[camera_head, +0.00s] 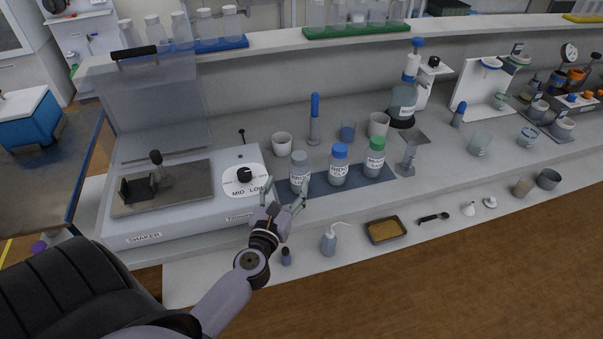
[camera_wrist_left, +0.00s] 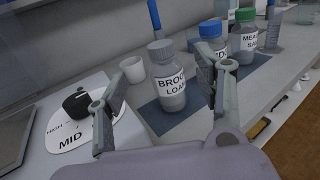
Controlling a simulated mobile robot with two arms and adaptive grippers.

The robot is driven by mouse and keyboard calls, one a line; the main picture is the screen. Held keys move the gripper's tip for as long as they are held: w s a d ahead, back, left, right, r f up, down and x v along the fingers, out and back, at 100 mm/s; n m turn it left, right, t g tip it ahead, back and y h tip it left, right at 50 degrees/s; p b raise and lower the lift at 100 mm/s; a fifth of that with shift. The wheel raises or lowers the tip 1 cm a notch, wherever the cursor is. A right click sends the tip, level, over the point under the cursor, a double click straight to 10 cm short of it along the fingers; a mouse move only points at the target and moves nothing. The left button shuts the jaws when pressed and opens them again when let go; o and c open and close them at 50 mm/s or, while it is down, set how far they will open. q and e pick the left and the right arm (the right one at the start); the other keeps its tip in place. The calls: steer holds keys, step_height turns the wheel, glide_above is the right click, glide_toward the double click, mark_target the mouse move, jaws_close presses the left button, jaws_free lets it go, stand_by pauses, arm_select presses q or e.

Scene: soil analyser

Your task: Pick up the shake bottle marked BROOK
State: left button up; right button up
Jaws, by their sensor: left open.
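The shake bottle marked BROOK (camera_head: 299,172) has a grey-white cap and stands upright on a dark blue mat (camera_head: 372,180), leftmost in a row of three. In the left wrist view the BROOK bottle (camera_wrist_left: 167,75) shows its label, reading "BROOK LOAM", between and beyond my fingers. My left gripper (camera_head: 283,195) is open and empty just in front of the bottle, apart from it as far as I can tell. In the left wrist view my left gripper (camera_wrist_left: 160,100) has one finger on each side of the bottle's lower image area. My right gripper is not in view.
A blue-capped bottle (camera_head: 339,166) and a green-capped bottle (camera_head: 374,158) stand to the right on the mat. The shaker (camera_head: 145,238) with its dial (camera_head: 244,175) is at left. A white cup (camera_head: 282,144) stands behind. A wash bottle (camera_head: 329,243) and tray (camera_head: 386,230) lie in front.

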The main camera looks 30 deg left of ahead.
mark_target(297, 162)
arm_select(q)
steer(key=x, duration=0.8)
steer(key=f+p+x, duration=0.1)
steer(key=x, duration=0.4)
steer(key=shift+s, duration=0.1)
steer(key=shift+s+r, duration=0.1)
steer(key=shift+c, duration=0.7)
jaws_close()
